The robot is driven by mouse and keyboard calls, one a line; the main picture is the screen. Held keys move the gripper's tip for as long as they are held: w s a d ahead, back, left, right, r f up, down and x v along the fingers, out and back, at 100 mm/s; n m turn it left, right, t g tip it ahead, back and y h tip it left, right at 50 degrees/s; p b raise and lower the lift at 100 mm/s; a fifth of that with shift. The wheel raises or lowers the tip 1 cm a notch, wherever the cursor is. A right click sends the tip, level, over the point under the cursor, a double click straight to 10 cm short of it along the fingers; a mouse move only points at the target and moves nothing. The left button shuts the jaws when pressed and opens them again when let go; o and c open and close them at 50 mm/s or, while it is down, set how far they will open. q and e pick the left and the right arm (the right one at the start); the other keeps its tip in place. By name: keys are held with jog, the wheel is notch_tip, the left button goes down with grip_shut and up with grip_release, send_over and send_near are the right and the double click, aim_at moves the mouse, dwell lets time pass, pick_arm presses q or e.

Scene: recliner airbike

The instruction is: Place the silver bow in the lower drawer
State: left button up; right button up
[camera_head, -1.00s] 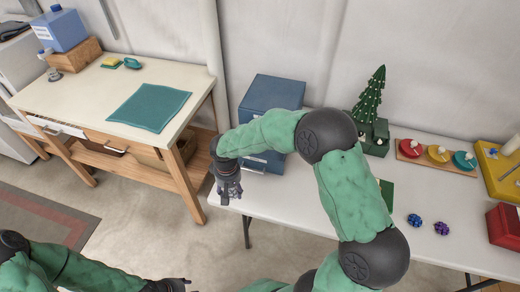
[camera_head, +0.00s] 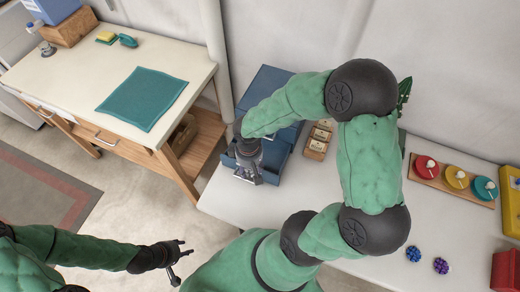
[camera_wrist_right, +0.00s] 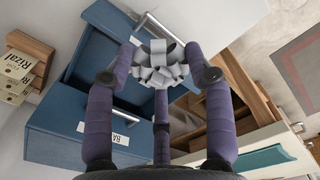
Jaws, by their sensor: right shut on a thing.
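The silver bow (camera_wrist_right: 160,64) is in the right wrist view, held between the purple fingers of my right gripper (camera_wrist_right: 158,72). In the head view my right gripper (camera_head: 247,172) points down at the blue drawer cabinet (camera_head: 268,82), and the bow is hardly visible there. At least one cabinet drawer is pulled out; its blue front with a label and handle (camera_wrist_right: 70,143) shows in the right wrist view beside the fingers. I cannot tell whether the bow is over the lower drawer's inside. My left gripper (camera_head: 176,262) is open and empty, low on the left, away from the cabinet.
A wooden block with labelled cards (camera_head: 318,139) stands right of the cabinet. A blue bow (camera_head: 413,254) and a purple bow (camera_head: 441,265) lie on the white table (camera_head: 330,185). The wooden desk (camera_head: 80,75) with a teal mat stands at left.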

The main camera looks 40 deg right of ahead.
jog(key=shift+s+r, duration=0.15)
jog(key=shift+s, duration=0.55)
jog(key=shift+d, duration=0.25)
jog(key=w+d+f+b, duration=0.1)
jog(key=w+d+f, duration=0.3)
jog(key=w, duration=0.1)
jog(key=w+d+f, duration=0.4)
jog(key=d+f, duration=0.1)
jog(key=shift+w+f+b, duration=0.3)
jog(key=shift+w+b, duration=0.05)
jog(key=shift+f, duration=0.2)
jog(key=shift+w+d+f+b, duration=0.15)
jog(key=shift+f+b, duration=0.25)
jog(key=shift+f, duration=1.2)
jog(key=shift+f, duration=0.1)
jog(key=shift+f+b, duration=0.35)
jog(key=shift+b, duration=0.1)
jog(key=shift+f, duration=0.15)
